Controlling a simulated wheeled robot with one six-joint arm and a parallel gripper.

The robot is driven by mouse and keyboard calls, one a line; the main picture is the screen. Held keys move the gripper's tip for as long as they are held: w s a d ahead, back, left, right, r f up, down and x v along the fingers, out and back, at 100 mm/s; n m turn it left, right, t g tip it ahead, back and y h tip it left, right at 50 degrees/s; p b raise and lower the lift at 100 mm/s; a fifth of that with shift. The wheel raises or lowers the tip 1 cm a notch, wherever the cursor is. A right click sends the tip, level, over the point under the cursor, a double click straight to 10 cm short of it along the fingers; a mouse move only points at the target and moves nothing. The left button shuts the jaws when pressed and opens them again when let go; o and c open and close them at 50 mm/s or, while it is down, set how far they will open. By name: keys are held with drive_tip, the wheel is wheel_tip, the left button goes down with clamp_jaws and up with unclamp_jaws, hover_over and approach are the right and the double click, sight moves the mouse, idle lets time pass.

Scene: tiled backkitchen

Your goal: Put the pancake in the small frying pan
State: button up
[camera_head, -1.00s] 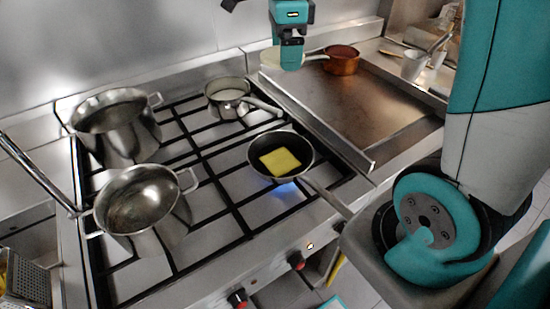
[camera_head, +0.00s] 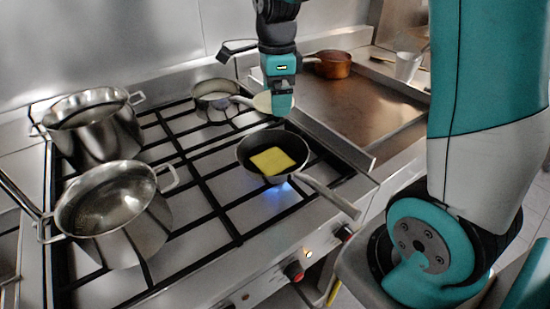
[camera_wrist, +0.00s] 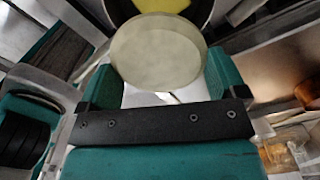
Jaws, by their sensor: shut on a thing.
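My gripper (camera_head: 281,103) is shut on the pancake (camera_head: 262,102), a pale round disc. It holds the pancake in the air, above and behind the small frying pan (camera_head: 312,163). In the wrist view the pancake (camera_wrist: 158,52) sits between the two teal fingers of my gripper (camera_wrist: 162,82). The dark pan has a long metal handle pointing to the front right. A yellow square (camera_head: 272,161) lies in it, and a blue flame shows beneath. In the wrist view the pancake partly hides the pan and the yellow square (camera_wrist: 161,5).
Two big steel pots (camera_head: 95,125) (camera_head: 115,210) stand on the left of the stove. A small steel saucepan (camera_head: 215,98) is behind the pan. A flat griddle (camera_head: 350,110) lies to the right, with a copper pot (camera_head: 332,64) at its back and a white cup (camera_head: 407,66) beyond.

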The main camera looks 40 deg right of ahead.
sight(276, 161)
wheel_tip(276, 161, down, 16)
drive_tip(key=shift+p, duration=0.3)
drive_tip(key=o, duration=0.5)
drive_tip(key=shift+f, duration=0.15)
drive_tip(key=shift+o, duration=0.6)
drive_tip(key=shift+r, duration=0.3)
wheel_tip(276, 161, up, 11)
drive_tip(key=b, duration=0.1)
drive_tip(key=s+a+r+n+y, duration=0.2)
drive_tip(key=s+a+r+n, duration=0.2)
drive_tip(key=s+a+n, duration=0.5)
drive_tip(key=s+a+r+n+y, duration=0.2)
drive_tip(key=s+a+n, duration=0.6)
drive_tip(key=n, duration=1.3)
drive_tip(key=s+r, duration=0.2)
drive_tip(key=s, duration=0.1)
drive_tip(key=shift+s+a, duration=0.2)
drive_tip(key=shift+a, duration=0.15)
